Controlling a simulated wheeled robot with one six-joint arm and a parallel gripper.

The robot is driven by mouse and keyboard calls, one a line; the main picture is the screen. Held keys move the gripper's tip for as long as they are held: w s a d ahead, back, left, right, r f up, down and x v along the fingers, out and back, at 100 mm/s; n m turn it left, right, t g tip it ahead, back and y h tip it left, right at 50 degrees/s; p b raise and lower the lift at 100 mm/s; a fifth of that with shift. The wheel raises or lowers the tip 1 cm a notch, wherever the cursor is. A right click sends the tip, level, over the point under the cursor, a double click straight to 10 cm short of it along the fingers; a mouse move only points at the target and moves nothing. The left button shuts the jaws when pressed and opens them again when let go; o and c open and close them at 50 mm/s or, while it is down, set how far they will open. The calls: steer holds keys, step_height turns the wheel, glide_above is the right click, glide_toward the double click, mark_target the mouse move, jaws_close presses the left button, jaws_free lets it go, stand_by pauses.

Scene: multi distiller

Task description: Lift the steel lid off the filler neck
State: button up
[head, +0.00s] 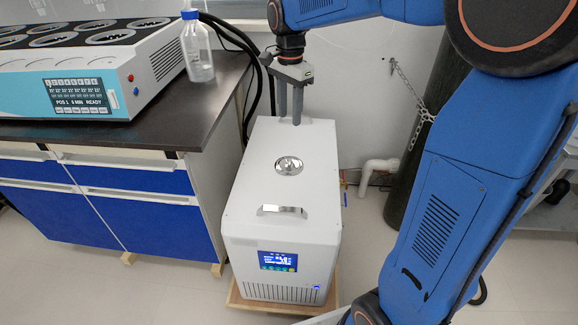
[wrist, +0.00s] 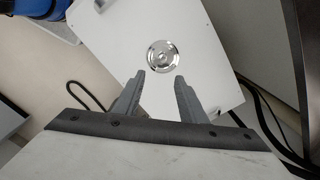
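The round steel lid (head: 289,165) lies on the filler neck in the top of the white chiller box (head: 250,190). The neck itself is hidden under the lid. In the wrist view the lid (wrist: 162,56) shows as a shiny disc with a small knob, ahead of my fingertips. My gripper (head: 290,122) points down above the rear part of the box, behind the lid and apart from it. In the wrist view my gripper (wrist: 161,72) has its two grey fingers spread, with nothing between them.
A steel handle (head: 281,211) stands on the box's front top edge. A dark counter (head: 150,125) to the left bears a clear bottle (head: 197,52) and a distiller unit (head: 85,70). Black hoses (head: 245,50) run behind the box. A dark cylinder (head: 425,165) with a chain stands right.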

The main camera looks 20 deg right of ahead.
glide_above(289, 160)
steer(key=f, duration=1.1)
steer(key=shift+s+a+f, duration=0.2)
steer(key=shift+s+f, duration=0.1)
steer(key=shift+s, duration=0.05)
steer(key=shift+w+d+f, duration=0.1)
steer(key=shift+w+f, duration=0.05)
steer(key=shift+f, duration=1.4)
steer(key=shift+w+d+f, duration=0.1)
steer(key=shift+w+f, duration=0.05)
steer(key=shift+f, duration=1.35)
jaws_close()
